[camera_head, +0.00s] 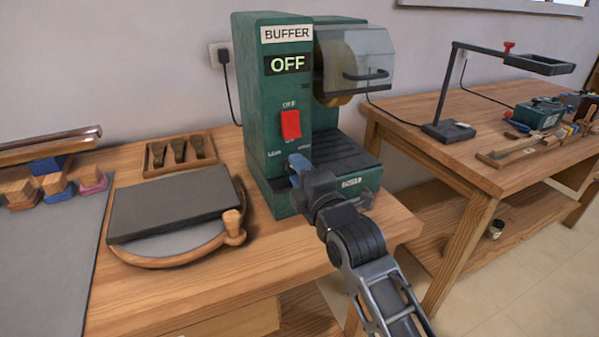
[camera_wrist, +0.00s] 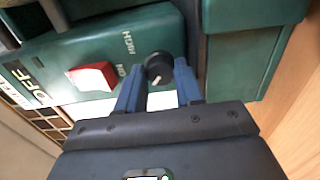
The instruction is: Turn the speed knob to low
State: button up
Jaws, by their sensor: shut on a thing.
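The green buffer machine (camera_head: 262,105) stands on the wooden bench, its display (camera_head: 288,65) reading OFF. The speed knob (camera_wrist: 158,67) is small, round and black, on the machine's front panel, with a small pale mark on its lower edge. My gripper (camera_wrist: 158,78) has its blue fingers on either side of the knob and is shut on it. In the head view my gripper (camera_head: 297,167) is at the lower front panel and hides the knob.
A red switch (camera_head: 291,125) sits just above my gripper; it also shows in the wrist view (camera_wrist: 93,77). A clear guard (camera_head: 355,62) covers the wheel. A dark slab (camera_head: 170,200) and a tool tray (camera_head: 180,152) lie left on the bench. A lamp (camera_head: 450,130) stands on the right table.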

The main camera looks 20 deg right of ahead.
dwell(0.3)
jog(key=o, duration=1)
jog(key=shift+o, duration=0.2)
jog(key=shift+f, duration=0.1)
